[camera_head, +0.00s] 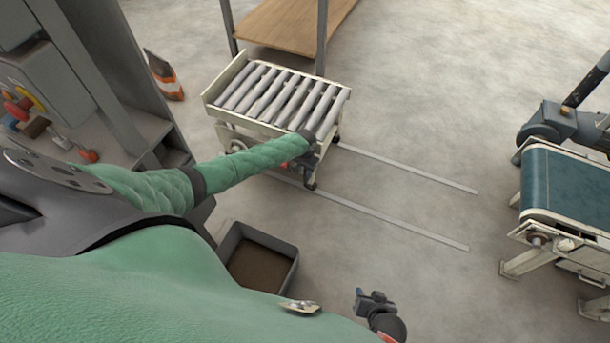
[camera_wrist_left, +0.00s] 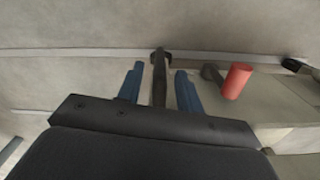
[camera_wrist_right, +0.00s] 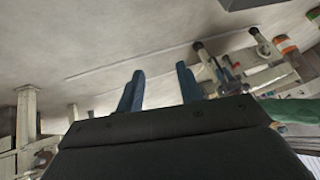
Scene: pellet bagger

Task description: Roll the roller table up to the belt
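The roller table (camera_head: 236,110), a cream frame with grey rollers, stands left of the belt (camera_head: 563,180) with a clear gap of floor between. The belt is dark teal on a cream frame. My left gripper (camera_head: 318,147) is at the table's near right corner, partly hidden by my arm. In the left wrist view its blue fingers (camera_wrist_left: 160,80) are apart, with a dark bar (camera_wrist_left: 159,65) between them; I cannot tell whether they touch it. A red grip (camera_wrist_left: 236,80) sits right of them. My right gripper (camera_head: 365,296) is open and empty, low in the head view (camera_wrist_right: 160,85).
Two pale floor strips (camera_head: 410,168) run from the roller table towards the belt, with free floor around them. An open grey bin (camera_head: 285,262) stands below my left arm. A striped cone (camera_head: 163,75) and a wooden-topped bench (camera_head: 285,25) are behind. A blue motor (camera_head: 548,120) adjoins the belt.

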